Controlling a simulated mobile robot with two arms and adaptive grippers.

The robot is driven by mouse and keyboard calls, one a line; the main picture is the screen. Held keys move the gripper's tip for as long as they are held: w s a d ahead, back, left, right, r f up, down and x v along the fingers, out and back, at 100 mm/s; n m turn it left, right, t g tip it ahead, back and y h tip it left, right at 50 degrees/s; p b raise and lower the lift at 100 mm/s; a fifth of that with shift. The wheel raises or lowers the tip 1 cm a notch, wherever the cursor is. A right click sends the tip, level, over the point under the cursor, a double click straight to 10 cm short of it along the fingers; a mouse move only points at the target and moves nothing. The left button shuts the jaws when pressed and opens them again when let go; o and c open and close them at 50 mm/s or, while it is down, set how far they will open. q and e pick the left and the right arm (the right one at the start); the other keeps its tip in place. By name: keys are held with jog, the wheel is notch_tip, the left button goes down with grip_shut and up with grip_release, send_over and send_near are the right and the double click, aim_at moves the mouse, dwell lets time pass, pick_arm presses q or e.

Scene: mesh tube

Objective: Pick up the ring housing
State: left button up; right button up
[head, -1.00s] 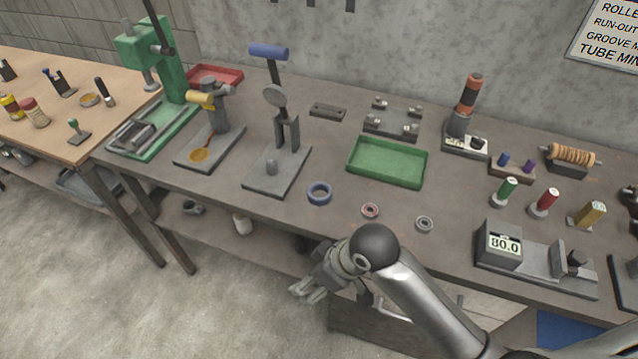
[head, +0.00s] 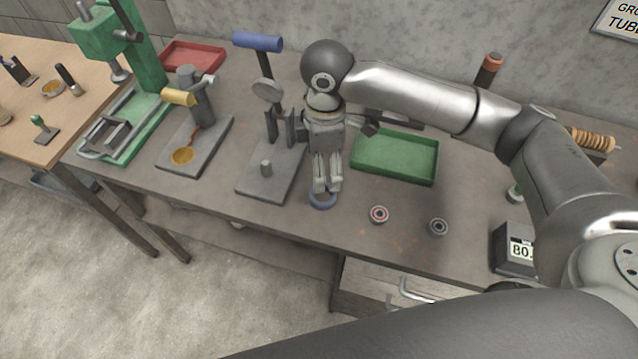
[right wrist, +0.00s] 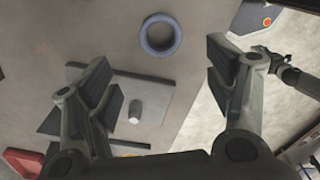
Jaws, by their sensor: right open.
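The ring housing, a blue ring (head: 322,201), lies flat on the bench near its front edge. In the head view my right gripper (head: 326,186) points down over it and partly hides it. In the right wrist view the whole ring (right wrist: 160,17) shows, empty, on the bench beyond the open fingers. My right gripper (right wrist: 162,80) is open with nothing between its fingers. I cannot tell its exact height above the ring.
A grey press stand (head: 262,186) with a short peg is close to the left of the ring. A green tray (head: 396,178) is behind right. Two small bearings, one red (head: 379,214) and one grey (head: 438,227), lie to the right.

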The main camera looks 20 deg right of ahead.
send_over(323, 198)
notch_tip(323, 198, down, 5)
jog(key=shift+d+r+p, duration=0.15)
jog(key=shift+p, duration=0.2)
notch_tip(323, 198, down, 5)
jog(key=shift+s+r+p, duration=0.1)
jog(key=shift+s+p, duration=0.05)
jog(key=shift+p, duration=0.65)
jog(key=shift+f, duration=0.45)
pick_arm(q)
jog(key=shift+s+a+r, duration=0.1)
jog(key=shift+s+r, duration=0.1)
jog(key=shift+r, duration=0.95)
pick_arm(e)
jog(key=c, duration=1.2)
jog(key=shift+c, duration=0.5)
jog(key=shift+r, duration=0.15)
